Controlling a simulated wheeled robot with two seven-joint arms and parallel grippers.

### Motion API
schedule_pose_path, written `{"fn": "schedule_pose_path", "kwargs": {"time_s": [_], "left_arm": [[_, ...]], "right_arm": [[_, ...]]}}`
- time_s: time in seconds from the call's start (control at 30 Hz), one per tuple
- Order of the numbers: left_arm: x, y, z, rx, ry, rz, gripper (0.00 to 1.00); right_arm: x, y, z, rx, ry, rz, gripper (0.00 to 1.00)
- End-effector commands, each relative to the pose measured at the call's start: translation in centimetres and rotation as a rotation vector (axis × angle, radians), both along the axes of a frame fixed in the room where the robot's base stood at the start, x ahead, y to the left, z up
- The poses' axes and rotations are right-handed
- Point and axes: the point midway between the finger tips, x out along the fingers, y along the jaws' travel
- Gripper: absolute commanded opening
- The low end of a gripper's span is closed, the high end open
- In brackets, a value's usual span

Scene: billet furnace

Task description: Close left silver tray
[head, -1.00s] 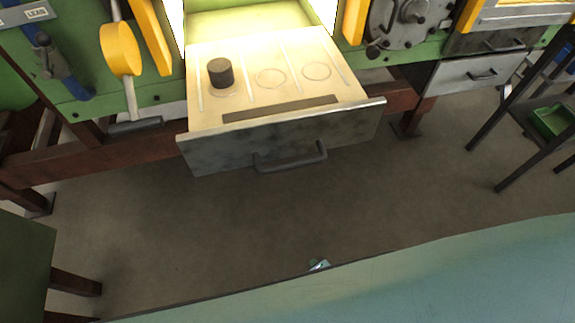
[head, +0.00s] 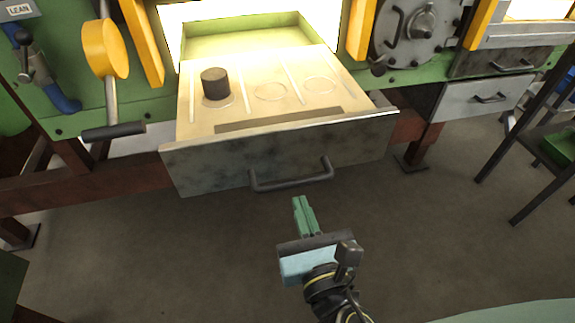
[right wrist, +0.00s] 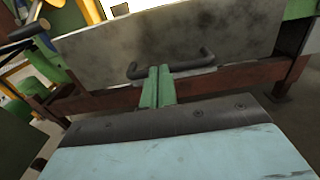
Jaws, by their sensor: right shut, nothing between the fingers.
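The silver tray (head: 225,163) is pulled out like a drawer from the green furnace, with a dark bar handle (head: 292,181) on its front. A dark cylindrical billet (head: 215,84) stands on its pale deck, at the left of three round marks. My right gripper (head: 302,203) is shut and empty, just below and in front of the handle in the head view. In the right wrist view, its green fingers (right wrist: 158,72) are together and overlap the handle (right wrist: 190,64); I cannot tell whether they touch it. My left gripper is not in view.
A yellow round-headed lever (head: 105,50) hangs left of the tray. A dark stand (head: 535,135) is at the far right. The floor (head: 150,250) before the tray is clear.

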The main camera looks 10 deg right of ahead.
Motion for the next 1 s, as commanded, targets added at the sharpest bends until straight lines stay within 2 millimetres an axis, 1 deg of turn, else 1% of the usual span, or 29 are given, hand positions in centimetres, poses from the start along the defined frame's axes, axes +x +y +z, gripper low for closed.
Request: {"fn": "schedule_pose_path", "kwargs": {"time_s": [0.03, 0.3, 0.4, 0.5, 0.7, 1.0], "left_arm": [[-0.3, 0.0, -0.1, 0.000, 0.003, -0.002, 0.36], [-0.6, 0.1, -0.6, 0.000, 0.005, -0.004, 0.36], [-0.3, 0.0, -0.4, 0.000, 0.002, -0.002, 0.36], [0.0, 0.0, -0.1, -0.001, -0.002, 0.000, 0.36], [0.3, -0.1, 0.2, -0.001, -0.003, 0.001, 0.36], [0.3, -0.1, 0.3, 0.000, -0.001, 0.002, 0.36]], "right_arm": [[1.2, 0.0, 0.2, 0.001, -0.004, -0.001, 0.00], [6.3, 0.0, 0.1, 0.001, -0.002, -0.001, 0.00], [7.9, 0.0, 0.0, 0.001, -0.001, 0.000, 0.00], [9.0, 0.0, -0.1, 0.002, 0.000, 0.001, 0.00], [10.0, 0.0, -0.1, 0.002, 0.002, 0.001, 0.00], [10.0, 0.0, -0.1, 0.002, 0.002, 0.001, 0.00]]}}
